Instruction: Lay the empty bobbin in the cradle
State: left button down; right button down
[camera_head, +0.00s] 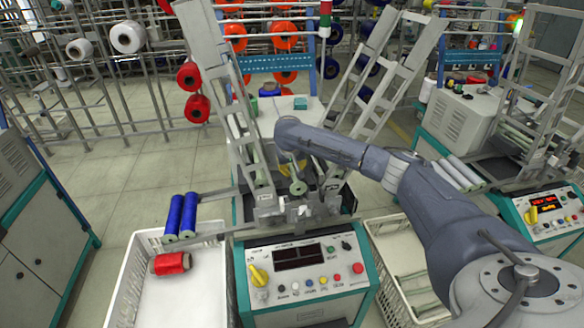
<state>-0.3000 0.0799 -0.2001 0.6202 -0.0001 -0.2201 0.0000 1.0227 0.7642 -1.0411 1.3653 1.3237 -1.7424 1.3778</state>
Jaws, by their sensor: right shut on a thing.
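The winding machine's cradle (303,211) sits behind the control panel, at the foot of the two tilted frames. My right arm reaches in from the lower right. Its gripper (291,166) is over the cradle area, shut on an empty bobbin (298,187). The bobbin's pale green round end faces the camera, just above and behind the cradle. The gripper hides much of the bobbin's length, and I cannot tell whether it touches the cradle. My left gripper is not in view.
A control panel (300,258) with a yellow knob stands in front. A white crate (125,290) at left holds a red spool (171,263); two blue spools (181,217) lie beside the machine. Another crate (376,227) at right holds pale green tubes (415,284). Tilted frames (215,70) flank my arm.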

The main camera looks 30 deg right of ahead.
jog(key=shift+f, duration=1.95)
jog(key=shift+f, duration=0.3)
jog(key=c, duration=1.3)
grip_release()
jog(key=shift+r, duration=0.1)
jog(key=v, duration=1.1)
jog(key=shift+s+r, duration=0.15)
jog(key=shift+r, duration=0.25)
